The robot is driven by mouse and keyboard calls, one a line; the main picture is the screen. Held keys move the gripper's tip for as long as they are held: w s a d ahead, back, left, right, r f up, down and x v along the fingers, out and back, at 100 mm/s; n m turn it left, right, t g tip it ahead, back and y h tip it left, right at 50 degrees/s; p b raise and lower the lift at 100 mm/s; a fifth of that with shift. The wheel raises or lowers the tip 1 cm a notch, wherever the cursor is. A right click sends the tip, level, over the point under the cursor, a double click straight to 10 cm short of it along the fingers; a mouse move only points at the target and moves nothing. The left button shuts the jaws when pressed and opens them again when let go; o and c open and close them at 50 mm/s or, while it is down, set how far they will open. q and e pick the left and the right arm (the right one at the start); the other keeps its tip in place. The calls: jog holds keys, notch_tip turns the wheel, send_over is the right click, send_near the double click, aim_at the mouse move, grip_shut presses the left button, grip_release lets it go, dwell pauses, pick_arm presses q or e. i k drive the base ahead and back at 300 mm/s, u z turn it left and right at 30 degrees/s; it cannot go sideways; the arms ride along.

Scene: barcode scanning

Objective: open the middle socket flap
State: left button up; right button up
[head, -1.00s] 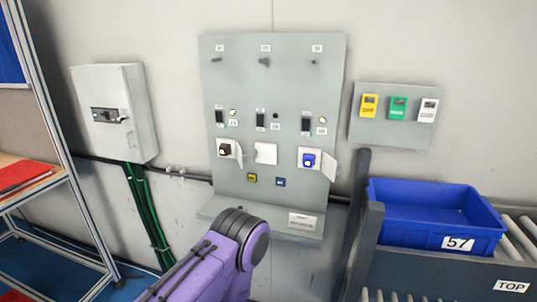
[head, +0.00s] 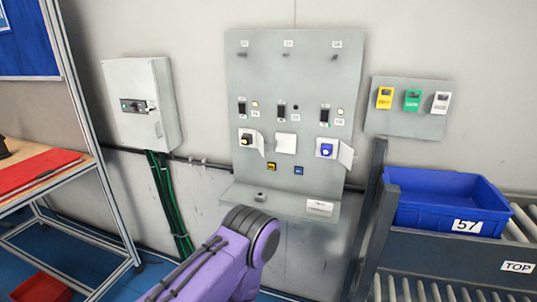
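The grey socket panel (head: 300,75) stands against the wall in the middle of the head view. Its middle socket flap (head: 286,144) is a white square lying closed over its socket. The left socket (head: 246,138) has its flap swung out to the right and shows a dark plug or socket face. The right socket (head: 326,149) is blue, with its flap (head: 346,155) also swung out to the right. A purple arm link of mine rises at the bottom centre, below the panel. Neither gripper is in view.
A grey wall box (head: 140,105) hangs at the left. A small board with yellow, green and white holders (head: 412,100) is at the right. A blue crate (head: 445,202) marked 57 sits on a roller conveyor. A grey post (head: 370,215) stands between panel and crate.

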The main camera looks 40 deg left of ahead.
aim_at(284, 143)
jog(key=k, duration=0.95)
jog(key=u, duration=0.9)
jog(key=i, duration=0.7)
jog(key=u, duration=0.6)
jog(key=i, duration=0.95)
jog(key=z, duration=0.9)
jog(key=i, duration=0.55)
jog(key=z, duration=0.55)
